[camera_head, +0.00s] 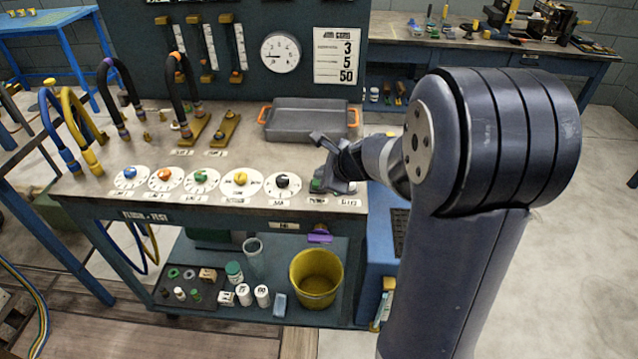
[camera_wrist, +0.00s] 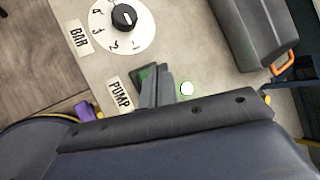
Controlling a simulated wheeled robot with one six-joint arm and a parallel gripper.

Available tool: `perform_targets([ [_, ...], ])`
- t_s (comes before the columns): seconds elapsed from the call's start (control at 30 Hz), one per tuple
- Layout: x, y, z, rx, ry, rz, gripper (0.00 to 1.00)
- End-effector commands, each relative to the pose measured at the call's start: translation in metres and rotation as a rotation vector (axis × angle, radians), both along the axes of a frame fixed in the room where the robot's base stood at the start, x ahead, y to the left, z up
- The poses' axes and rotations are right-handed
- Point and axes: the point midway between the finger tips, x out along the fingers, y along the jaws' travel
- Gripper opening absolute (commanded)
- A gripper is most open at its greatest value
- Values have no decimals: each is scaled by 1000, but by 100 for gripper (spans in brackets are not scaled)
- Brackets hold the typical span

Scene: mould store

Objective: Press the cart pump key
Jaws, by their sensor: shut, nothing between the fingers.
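The pump key shows as a green patch (camera_wrist: 147,74) in the wrist view, beside the PUMP label (camera_wrist: 120,93). My gripper's fingers cover most of it. In the head view a bit of green (camera_head: 316,186) shows at the front right of the cart top, above its small label. My gripper (camera_head: 335,172) is shut and empty over that corner, and its fingers (camera_wrist: 158,78) are together at the key. I cannot tell whether they touch it. A pale round button or lamp with a green rim (camera_wrist: 187,88) lies just right of the fingers in the wrist view.
A black BAR dial (camera_head: 282,182) stands left of the key, in a row with several coloured dials. A grey tray (camera_head: 305,132) with orange handles sits behind. A purple part (camera_head: 319,236) hangs at the cart's front. A yellow bucket (camera_head: 316,278) stands on the lower shelf.

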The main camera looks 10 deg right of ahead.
Motion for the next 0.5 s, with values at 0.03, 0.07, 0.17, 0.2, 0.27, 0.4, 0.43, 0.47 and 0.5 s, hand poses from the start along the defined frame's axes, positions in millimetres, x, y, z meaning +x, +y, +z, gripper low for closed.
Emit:
perform_targets([
  [0.03, 0, 0, -1, 0, 0, 0, 0],
  [0.07, 0, 0, -2, 0, 0, 0, 0],
  [0.17, 0, 0, -3, 0, 0, 0, 0],
  [0.2, 0, 0, -3, 0, 0, 0, 0],
  [0.27, 0, 0, -4, 0, 0, 0, 0],
  [0.4, 0, 0, -6, 0, 0, 0, 0],
  [0.43, 0, 0, -6, 0, 0, 0, 0],
  [0.47, 0, 0, -7, 0, 0, 0, 0],
  [0.5, 0, 0, -7, 0, 0, 0, 0],
])
